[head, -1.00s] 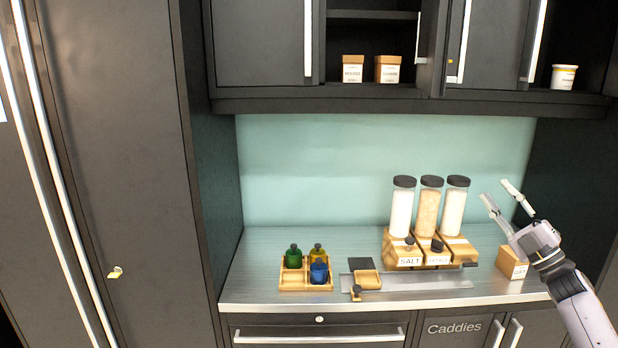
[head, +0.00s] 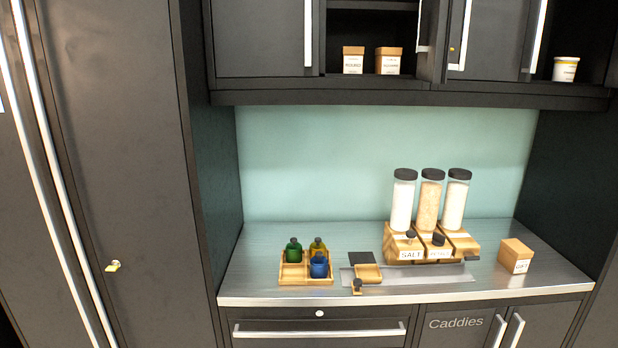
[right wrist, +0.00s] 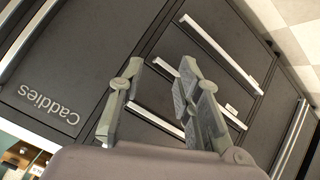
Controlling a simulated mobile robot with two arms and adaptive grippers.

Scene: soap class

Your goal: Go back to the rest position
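My right gripper (right wrist: 157,85) shows in the right wrist view with its two fingers apart and nothing between them. It is in front of the dark drawer fronts below the counter, beside the Caddies door (right wrist: 48,104). Neither gripper shows in the head view now. My left gripper is out of view.
The steel counter (head: 330,298) holds a wooden tray with small bottles (head: 306,281), a dispenser rack with three tall jars (head: 431,208) and a small wooden box (head: 515,256). Upper cabinets hang above, with boxes (head: 388,62) on an open shelf. A tall dark cabinet (head: 115,150) stands at left.

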